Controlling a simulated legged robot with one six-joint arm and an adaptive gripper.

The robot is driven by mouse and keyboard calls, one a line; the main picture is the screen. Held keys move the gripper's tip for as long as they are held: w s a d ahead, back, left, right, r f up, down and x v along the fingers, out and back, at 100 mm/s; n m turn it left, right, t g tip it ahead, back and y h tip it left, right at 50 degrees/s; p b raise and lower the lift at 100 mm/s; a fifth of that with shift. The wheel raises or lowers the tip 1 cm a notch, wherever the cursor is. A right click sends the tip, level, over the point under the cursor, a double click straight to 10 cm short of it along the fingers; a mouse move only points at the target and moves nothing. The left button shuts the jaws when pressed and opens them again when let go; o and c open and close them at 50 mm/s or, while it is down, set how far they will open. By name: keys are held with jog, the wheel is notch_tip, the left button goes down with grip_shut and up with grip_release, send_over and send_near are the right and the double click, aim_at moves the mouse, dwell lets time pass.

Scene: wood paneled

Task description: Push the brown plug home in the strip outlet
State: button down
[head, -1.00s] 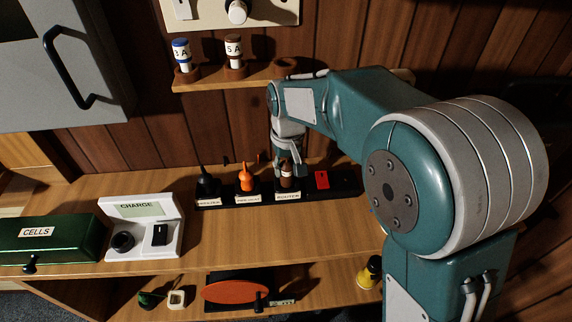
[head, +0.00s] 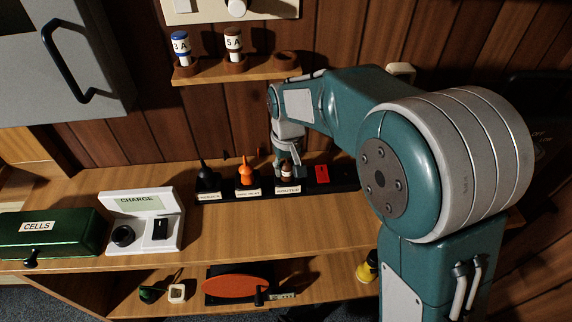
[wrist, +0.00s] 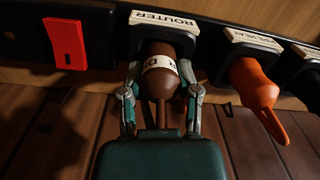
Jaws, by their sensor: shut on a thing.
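The brown plug (wrist: 163,82) with a pale lettered band is in the wrist view, at the socket labelled ROUTER. It also shows small in the head view (head: 287,171). My gripper (wrist: 163,92) has a finger on each side of the plug and is shut on it. The strip outlet (wrist: 110,18) runs along the back of the bench, and its dark body shows in the head view (head: 345,188). The plug's lower end is at the socket; its prongs are hidden, so I cannot tell how deep it sits.
An orange plug (head: 244,172) and a black plug (head: 207,179) stand in neighbouring sockets. A red switch (head: 322,173) is on the other side. A white charger (head: 145,222) and green CELLS box (head: 55,232) stand left. A shelf (head: 235,77) hangs above. The bench front is clear.

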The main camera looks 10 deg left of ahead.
aim_at(287, 163)
jog(key=shift+c, duration=1.3)
grip_release()
notch_tip(287, 163, up, 7)
jog(key=shift+w+f, duration=0.1)
jog(key=shift+r, duration=0.25)
